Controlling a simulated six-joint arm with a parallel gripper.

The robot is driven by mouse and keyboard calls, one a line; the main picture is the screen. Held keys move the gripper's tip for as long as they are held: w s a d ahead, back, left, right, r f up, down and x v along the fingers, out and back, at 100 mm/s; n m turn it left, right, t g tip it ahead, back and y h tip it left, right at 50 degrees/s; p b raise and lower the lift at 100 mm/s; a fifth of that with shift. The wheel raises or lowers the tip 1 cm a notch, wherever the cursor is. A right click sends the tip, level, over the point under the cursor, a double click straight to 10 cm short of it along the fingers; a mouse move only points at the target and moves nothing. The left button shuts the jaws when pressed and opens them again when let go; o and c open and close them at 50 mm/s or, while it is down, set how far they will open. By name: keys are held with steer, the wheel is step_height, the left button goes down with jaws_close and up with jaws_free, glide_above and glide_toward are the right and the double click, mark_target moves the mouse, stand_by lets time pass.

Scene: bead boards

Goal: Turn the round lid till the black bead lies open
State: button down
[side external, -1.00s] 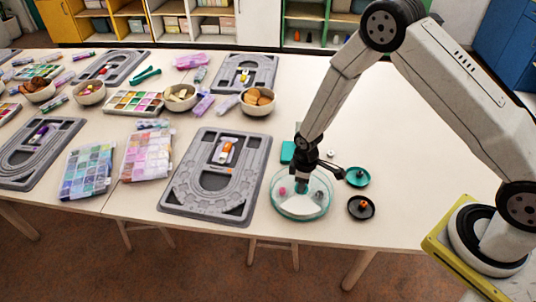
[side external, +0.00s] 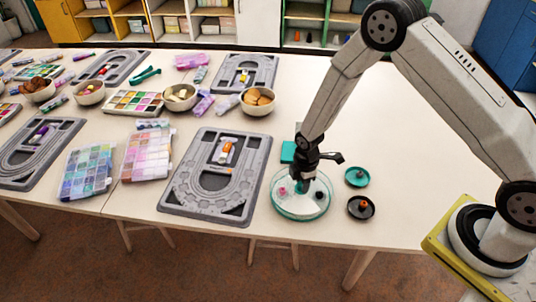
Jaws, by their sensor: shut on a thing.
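The round lid (side external: 300,208) sits on a clear, shallow round dish with a teal rim near the table's front edge. My gripper (side external: 302,186) points down at its middle and is shut on the lid's centre, where a small teal grip partly shows. The black bead (side external: 319,195) shows as a dark spot on the right side of the dish. A pink bead (side external: 282,190) shows at the left. Whether the lid's opening lies fully over the black bead is too small to tell. The fingertips are partly hidden.
A teal small dish (side external: 357,177) and a black small dish (side external: 360,208) stand close on the right. A grey bead board (side external: 173,197) lies just left, and a teal block (side external: 288,152) behind. The table farther right is clear.

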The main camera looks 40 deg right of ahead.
steer(key=n, duration=0.5)
steer(key=shift+n, duration=0.3)
steer(key=n, duration=0.5)
steer(key=shift+n, duration=0.3)
steer(key=shift+c, duration=1.6)
jaws_free()
steer(key=shift+r, duration=0.1)
steer(key=shift+d+r, duration=0.1)
steer(key=shift+r, duration=3.7)
steer(key=shift+r, duration=0.1)
